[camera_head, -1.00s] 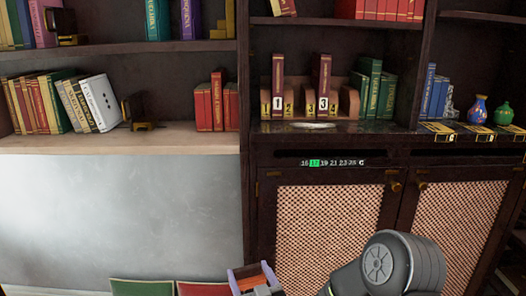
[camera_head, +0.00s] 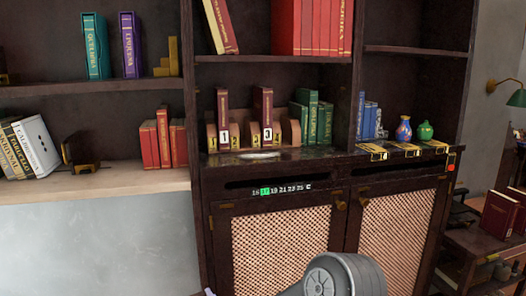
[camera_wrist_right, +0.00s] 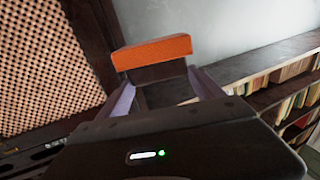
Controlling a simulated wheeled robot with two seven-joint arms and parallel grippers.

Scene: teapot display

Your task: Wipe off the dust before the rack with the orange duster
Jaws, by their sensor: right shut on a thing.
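The orange duster (camera_wrist_right: 152,52) is a block held at the tips of my right gripper (camera_wrist_right: 158,76) in the right wrist view. The gripper's purple fingers are shut on it. A pale whitish dust patch (camera_head: 259,156) lies on the cabinet top in front of the rack. My left gripper is not in view.
The cabinet top (camera_head: 335,152) has a narrow front edge. Green books (camera_head: 311,118) stand right of the rack, then blue books, a blue vase (camera_head: 403,129) and a green vase (camera_head: 425,131). Red books (camera_head: 163,138) stand on the pale shelf at left. Lattice doors (camera_head: 280,245) are below.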

